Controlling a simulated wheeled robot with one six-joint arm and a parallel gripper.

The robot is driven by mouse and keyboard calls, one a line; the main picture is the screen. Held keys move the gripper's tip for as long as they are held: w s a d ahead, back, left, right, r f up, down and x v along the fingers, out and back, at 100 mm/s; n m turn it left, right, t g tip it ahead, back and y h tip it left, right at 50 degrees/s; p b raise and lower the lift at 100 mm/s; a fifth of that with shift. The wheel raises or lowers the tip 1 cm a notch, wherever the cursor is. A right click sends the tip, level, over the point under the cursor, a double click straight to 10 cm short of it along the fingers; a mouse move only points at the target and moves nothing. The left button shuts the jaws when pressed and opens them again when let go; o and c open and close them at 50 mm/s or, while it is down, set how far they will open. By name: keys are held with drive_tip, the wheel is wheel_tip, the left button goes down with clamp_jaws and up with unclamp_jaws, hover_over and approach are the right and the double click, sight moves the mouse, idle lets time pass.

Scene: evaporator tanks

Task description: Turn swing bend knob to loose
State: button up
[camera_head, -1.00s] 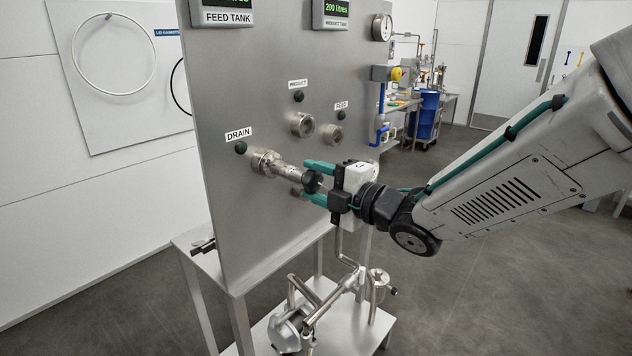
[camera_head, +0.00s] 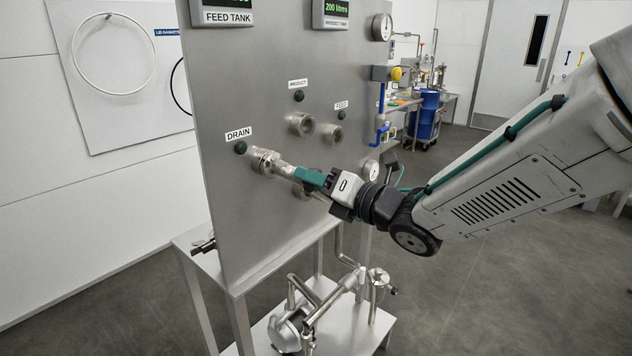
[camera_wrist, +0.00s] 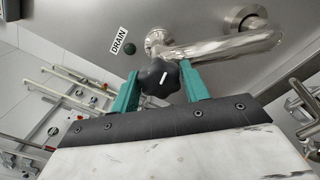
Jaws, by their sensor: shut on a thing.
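The swing bend knob (camera_wrist: 158,78) is a black lobed knob with a short, tilted white mark, seen between my fingers in the wrist view. My gripper (camera_wrist: 160,86) is shut on it, with one teal finger on each side. The swing bend (camera_wrist: 225,47) is a shiny steel pipe at the port beside the DRAIN label (camera_wrist: 118,40). In the head view the swing bend (camera_head: 272,163) projects from the panel, and my gripper (camera_head: 312,178) hides the knob. The knob's loose or tight state cannot be read from these frames.
Steel pipework and a pump (camera_head: 290,330) stand on the low shelf below. Open floor lies to the right.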

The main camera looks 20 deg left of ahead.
drive_tip(key=shift+n, duration=1.1)
drive_tip(key=o, duration=1)
drive_tip(key=shift+c, duration=0.2)
drive_tip(key=v, duration=0.8)
